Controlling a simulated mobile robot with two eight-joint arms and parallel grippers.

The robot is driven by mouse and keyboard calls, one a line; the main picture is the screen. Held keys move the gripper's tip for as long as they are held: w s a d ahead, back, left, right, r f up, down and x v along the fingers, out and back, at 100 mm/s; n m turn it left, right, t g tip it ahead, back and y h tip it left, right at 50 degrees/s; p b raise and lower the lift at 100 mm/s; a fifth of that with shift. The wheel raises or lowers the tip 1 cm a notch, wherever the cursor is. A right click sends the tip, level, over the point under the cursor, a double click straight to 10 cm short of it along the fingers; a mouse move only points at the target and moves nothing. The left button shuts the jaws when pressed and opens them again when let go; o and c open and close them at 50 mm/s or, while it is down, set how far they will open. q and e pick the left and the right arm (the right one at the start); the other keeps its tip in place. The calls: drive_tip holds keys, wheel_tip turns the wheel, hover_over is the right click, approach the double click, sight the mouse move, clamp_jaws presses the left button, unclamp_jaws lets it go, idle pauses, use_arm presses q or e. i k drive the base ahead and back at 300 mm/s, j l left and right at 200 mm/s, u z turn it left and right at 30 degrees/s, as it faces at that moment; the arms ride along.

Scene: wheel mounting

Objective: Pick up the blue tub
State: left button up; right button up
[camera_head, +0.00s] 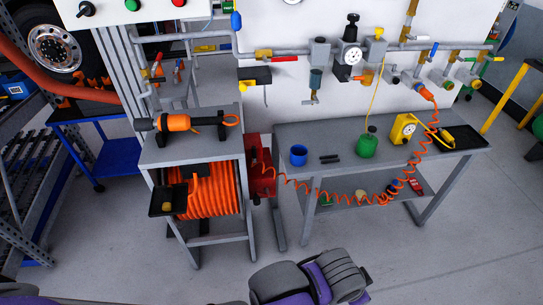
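The blue tub (299,155) stands upright on the left part of the grey workbench (345,137). It looks like a small open-topped blue cup. Nothing touches it, and only a little of its inside shows. Neither of my grippers shows in the head view, so their state cannot be seen. Dark grey and purple parts at the bottom edge appear to be my own body.
Two small black pieces (329,159) lie right of the tub, then a green bottle (366,145) and a yellow device (404,129). An orange coiled hose (340,196) hangs along the bench. A hose reel stand (190,150) is at left. The floor in front is clear.

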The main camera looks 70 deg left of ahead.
sight(299, 154)
drive_tip(key=j+u, duration=0.1)
drive_tip(key=u, duration=2)
drive_tip(key=i+j, duration=0.1)
drive_tip(key=i, duration=0.45)
drive_tip(key=i+z, duration=0.1)
drive_tip(key=i, duration=0.45)
